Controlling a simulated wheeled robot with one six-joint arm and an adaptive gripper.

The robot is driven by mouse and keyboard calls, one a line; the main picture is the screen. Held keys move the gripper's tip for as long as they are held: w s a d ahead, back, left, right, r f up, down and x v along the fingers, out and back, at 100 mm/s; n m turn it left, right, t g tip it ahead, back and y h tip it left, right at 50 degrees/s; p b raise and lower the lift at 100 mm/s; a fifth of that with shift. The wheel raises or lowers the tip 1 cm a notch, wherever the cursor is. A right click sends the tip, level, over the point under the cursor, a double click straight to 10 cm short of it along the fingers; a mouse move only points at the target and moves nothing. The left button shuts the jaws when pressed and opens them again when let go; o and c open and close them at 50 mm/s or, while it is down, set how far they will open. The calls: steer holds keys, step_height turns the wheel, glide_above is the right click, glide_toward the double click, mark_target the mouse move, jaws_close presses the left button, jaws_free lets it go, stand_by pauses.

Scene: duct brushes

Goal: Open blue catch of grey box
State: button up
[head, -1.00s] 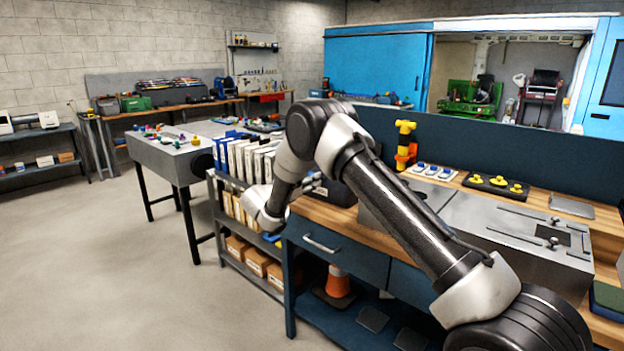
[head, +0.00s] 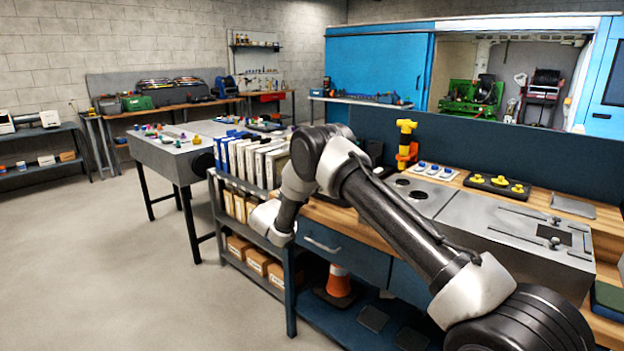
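A long grey metal box (head: 510,233) lies on the wooden workbench at the right, with round holes at its left part and slots with small knobs at its right part. Another grey box (head: 160,157) stands on black legs at the left, with several small coloured pieces on top and a dark round opening at its near end. I cannot make out a blue catch on either box. My arm crosses the middle of the head view, its wrist low in front of the shelf of binders. My gripper's fingers do not show.
A shelf unit with white binders (head: 240,160) and cardboard boxes (head: 258,262) stands between the two grey boxes. A yellow-and-orange tool (head: 405,145), a tray of yellow knobs (head: 497,184) and blue-topped pieces (head: 433,171) sit on the bench. The floor at left is clear.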

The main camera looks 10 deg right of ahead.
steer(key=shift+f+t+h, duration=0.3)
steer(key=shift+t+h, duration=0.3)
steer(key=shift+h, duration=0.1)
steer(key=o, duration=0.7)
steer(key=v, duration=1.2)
